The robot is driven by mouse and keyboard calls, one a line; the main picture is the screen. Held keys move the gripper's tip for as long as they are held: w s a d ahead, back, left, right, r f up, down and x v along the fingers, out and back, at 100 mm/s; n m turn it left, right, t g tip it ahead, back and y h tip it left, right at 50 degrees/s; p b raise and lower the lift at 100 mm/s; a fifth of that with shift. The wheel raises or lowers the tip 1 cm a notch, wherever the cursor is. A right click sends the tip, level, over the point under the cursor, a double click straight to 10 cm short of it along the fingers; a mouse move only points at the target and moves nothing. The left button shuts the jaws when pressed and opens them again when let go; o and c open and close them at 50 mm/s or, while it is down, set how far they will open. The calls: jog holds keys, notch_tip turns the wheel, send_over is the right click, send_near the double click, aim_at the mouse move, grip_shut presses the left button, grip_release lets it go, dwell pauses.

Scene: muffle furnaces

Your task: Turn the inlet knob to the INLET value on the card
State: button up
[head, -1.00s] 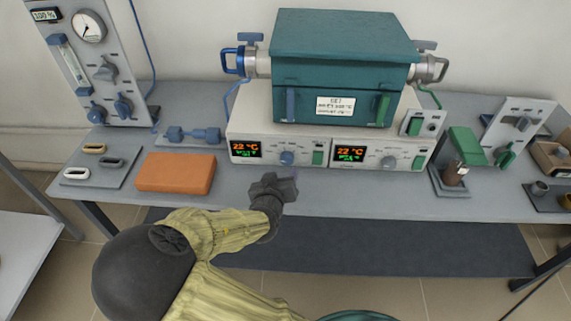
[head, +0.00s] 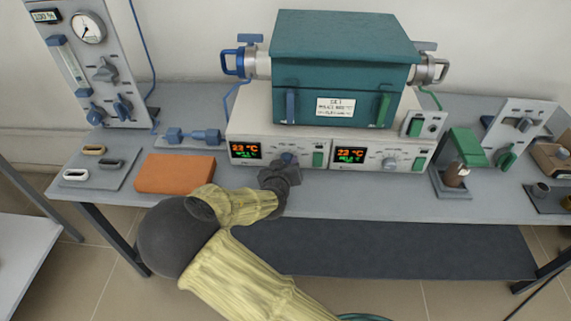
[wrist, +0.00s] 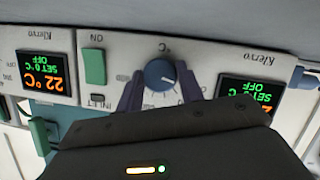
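The inlet knob (wrist: 160,74) is a round blue knob with a white pointer mark, on the front panel below the furnace. An INLET label shows beside it in the wrist view, which is upside down. My gripper (head: 286,164) is at the knob in the head view and partly covers it. In the wrist view my gripper (wrist: 160,82) has its two fingers apart, one on each side of the knob; I cannot tell if they touch it. The white card (head: 336,107) is on the teal furnace front; its values are too small to read surely.
The inlet display (head: 246,150) and second display (head: 350,156) show 22 °C; the wrist view shows SET 0 °C, OFF. A green switch (wrist: 94,66) sits close beside the knob. A second knob (head: 389,163) is to the right. An orange block (head: 175,173) lies left.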

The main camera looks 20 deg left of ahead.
jog(key=c, duration=0.3)
